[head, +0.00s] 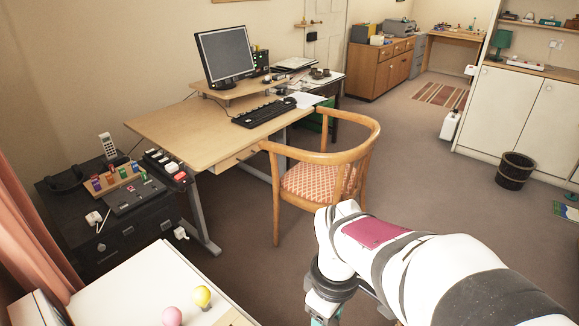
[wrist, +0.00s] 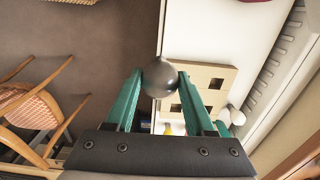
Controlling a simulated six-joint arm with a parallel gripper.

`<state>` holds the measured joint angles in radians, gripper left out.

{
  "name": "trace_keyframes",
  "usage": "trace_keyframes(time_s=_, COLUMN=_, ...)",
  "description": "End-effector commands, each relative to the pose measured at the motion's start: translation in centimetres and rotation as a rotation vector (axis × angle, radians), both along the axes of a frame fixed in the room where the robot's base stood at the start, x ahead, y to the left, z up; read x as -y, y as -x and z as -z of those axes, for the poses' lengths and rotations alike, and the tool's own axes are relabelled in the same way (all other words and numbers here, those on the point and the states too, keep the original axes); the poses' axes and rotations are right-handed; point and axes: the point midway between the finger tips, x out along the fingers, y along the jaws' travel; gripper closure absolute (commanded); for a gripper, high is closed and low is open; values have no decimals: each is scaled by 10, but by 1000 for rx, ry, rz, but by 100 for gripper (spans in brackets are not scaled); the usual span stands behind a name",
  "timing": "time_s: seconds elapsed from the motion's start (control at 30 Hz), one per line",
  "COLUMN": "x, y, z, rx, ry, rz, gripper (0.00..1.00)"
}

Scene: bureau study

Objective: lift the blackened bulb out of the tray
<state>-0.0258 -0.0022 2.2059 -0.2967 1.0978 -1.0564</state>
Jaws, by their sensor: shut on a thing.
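The blackened bulb (wrist: 160,78) is a dark grey, glossy globe in the wrist view. My gripper (wrist: 159,82) is shut on it, with a teal finger pressed to each side. The bulb's lower end is hidden or points away from view. The beige tray (wrist: 214,72) with square holes lies on a white top, just right of and beyond the bulb; the bulb overlaps its left edge in the picture. The bulb's height above the tray is hard to tell. In the head view the blackened bulb is not seen; only a tray corner (head: 235,318) shows.
A wooden armchair (head: 325,180) and a desk (head: 200,130) stand beyond. Open floor lies left of the bulb in the wrist view.

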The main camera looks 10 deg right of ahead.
Motion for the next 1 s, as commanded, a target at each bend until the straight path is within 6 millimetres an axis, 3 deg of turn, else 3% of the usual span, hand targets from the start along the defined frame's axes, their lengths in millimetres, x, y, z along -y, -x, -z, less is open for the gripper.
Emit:
trace_keyframes(time_s=0.47, x=0, y=0, z=-6, rx=1, ry=1, rz=0, gripper=100)
trace_keyframes(time_s=1.0, x=0, y=0, z=-41, rx=0, ry=0, rz=0, gripper=100)
